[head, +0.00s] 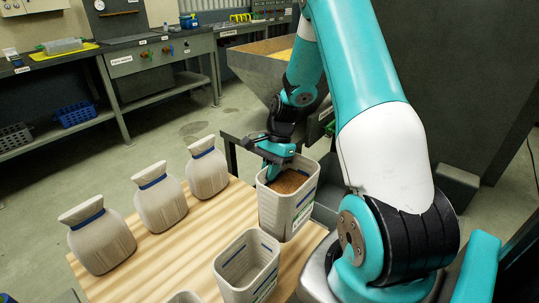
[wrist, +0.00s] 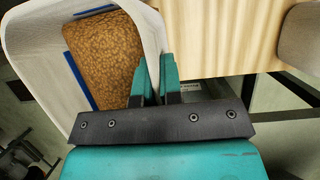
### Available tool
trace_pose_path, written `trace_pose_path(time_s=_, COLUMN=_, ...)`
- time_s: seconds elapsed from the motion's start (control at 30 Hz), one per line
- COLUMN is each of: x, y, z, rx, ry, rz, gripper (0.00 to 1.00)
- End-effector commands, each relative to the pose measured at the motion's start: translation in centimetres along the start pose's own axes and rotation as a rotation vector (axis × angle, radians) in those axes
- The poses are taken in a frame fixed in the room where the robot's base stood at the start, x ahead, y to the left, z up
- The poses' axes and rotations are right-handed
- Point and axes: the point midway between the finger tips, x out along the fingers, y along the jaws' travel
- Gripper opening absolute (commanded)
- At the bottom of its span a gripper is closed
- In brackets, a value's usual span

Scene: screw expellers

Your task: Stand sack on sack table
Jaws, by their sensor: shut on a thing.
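Three beige sacks with blue bands stand upright in a row on the wooden table (head: 190,245): a near one (head: 100,236), a middle one (head: 160,198) and a far one (head: 206,168). In the head view my gripper (head: 274,160) is at the rim of a pale bin (head: 287,212) of brown grain (head: 289,181). In the wrist view its teal fingers (wrist: 162,78) are shut on the wall of this bin (wrist: 30,45), with the grain (wrist: 105,60) beside them. I cannot tell whether the bin rests on the table or is held just above it. My gripper is apart from the sacks.
An empty pale bin (head: 247,268) stands at the table's near right, with another partly cut off below it. A grey metal hopper (head: 257,70) is behind my gripper. Workbenches (head: 160,55) line the back left. Open floor lies between them and the table.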

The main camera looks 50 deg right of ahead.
Motion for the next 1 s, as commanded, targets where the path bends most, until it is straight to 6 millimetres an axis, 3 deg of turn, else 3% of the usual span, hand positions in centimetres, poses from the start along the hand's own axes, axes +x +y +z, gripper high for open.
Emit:
trace_pose_path(time_s=0.2, x=5.1, y=-0.1, z=-2.0, rx=0.001, ry=-0.002, rz=0.003, gripper=0.0)
trace_pose_path(time_s=0.4, x=8.6, y=-0.3, z=-3.5, rx=0.0, ry=-0.001, rz=0.002, gripper=0.0)
trace_pose_path(time_s=1.0, x=13.7, y=-0.5, z=-5.7, rx=-0.001, ry=0.0, rz=0.0, gripper=0.0)
